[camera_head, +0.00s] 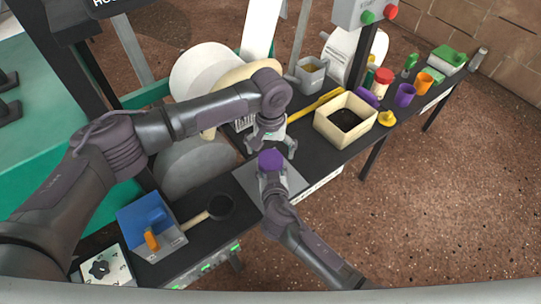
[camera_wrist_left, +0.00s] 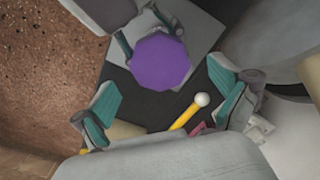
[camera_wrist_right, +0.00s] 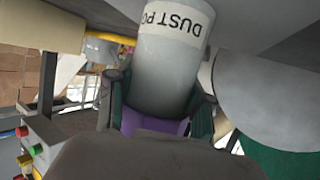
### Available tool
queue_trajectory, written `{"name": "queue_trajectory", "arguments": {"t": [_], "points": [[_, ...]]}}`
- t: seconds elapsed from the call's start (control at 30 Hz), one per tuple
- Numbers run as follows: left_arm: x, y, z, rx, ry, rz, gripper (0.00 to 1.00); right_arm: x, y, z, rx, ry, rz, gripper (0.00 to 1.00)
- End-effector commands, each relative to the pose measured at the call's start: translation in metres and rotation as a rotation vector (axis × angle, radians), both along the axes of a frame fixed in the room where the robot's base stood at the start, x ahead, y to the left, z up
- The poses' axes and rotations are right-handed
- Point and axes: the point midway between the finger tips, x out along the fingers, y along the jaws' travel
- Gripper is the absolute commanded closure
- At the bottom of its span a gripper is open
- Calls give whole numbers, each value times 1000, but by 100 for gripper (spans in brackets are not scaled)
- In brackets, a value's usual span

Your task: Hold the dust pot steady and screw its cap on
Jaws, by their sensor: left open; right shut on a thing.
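The dust pot (camera_wrist_right: 170,70) is a grey cylinder with a white label in the right wrist view. Its purple cap (camera_head: 270,159) sits at the pot's end, between my right fingers' sides; how tight it is I cannot tell. The cap shows as a faceted purple disc from above in the left wrist view (camera_wrist_left: 160,62). My right gripper (camera_head: 272,172) is shut on the pot, its fingers on either side. My left gripper (camera_head: 270,140) is open and empty just beyond the cap; its spread fingers (camera_wrist_left: 168,108) are apart from it. The pot's body is hidden in the head view.
On the dark bench, a cream box (camera_head: 345,118) with dark contents stands right of the grippers, near a yellow bar (camera_head: 315,105). Several coloured cups stand far right, including a purple one (camera_head: 404,94).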

Motion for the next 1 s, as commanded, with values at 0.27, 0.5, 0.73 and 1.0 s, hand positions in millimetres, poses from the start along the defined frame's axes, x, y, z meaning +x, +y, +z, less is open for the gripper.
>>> {"name": "queue_trajectory", "arguments": {"t": [0.27,0.5,0.73,1.0], "points": [[0,0,8,1,0,0,2,0,0,-1,-1,1,-1,100],[1,0,20,0,-5,-1,4,0,0,0,-1,1,-1,100],[0,0,44,1,0,-2,4,0,0,-1,-1,1,-1,100],[0,0,40,0,1,-1,4,0,0,-1,-1,1,-1,100]]}}
